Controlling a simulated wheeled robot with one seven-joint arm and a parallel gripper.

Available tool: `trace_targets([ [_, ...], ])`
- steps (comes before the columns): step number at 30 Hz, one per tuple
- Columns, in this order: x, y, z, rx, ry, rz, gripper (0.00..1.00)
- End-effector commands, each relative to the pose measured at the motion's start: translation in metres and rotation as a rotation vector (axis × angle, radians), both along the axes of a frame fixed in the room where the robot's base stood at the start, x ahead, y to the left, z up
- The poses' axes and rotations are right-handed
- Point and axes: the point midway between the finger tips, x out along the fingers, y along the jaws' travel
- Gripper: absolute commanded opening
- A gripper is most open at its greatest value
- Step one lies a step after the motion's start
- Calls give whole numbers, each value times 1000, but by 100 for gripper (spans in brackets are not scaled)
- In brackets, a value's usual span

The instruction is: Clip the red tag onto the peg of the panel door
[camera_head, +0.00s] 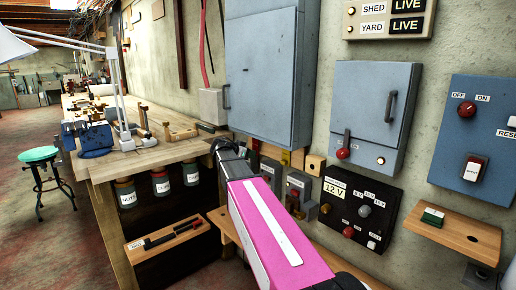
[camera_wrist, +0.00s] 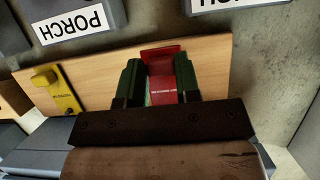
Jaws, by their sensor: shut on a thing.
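In the wrist view my gripper (camera_wrist: 160,92) has its green fingers shut on the red tag (camera_wrist: 163,88). The tag sits between the fingertips, in front of a light wooden board (camera_wrist: 205,70); I cannot tell whether it still touches the board. In the head view my arm hides most of the gripper and the red tag. A grey-blue panel door (camera_head: 368,95) with a dark handle is on the wall to the right. A small pale round piece (camera_head: 381,160) is at its lower right; I cannot tell whether this is the peg.
A yellow tag (camera_wrist: 60,90) is on the board beside my gripper. Labelled boxes, one marked PORCH (camera_wrist: 75,22), are close by. A black 12 V panel (camera_head: 352,215) and a wooden shelf (camera_head: 455,235) are at right. A larger blue cabinet (camera_head: 265,70) is above my arm.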

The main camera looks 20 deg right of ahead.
Motion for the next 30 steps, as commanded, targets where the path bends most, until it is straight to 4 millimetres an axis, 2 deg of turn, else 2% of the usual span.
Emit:
trace_targets([
  [8,-3,7,0,0,0,1,2],
  [22,-18,43,0,0,1,0,2],
  [30,-19,46,0,0,0,-1,2],
])
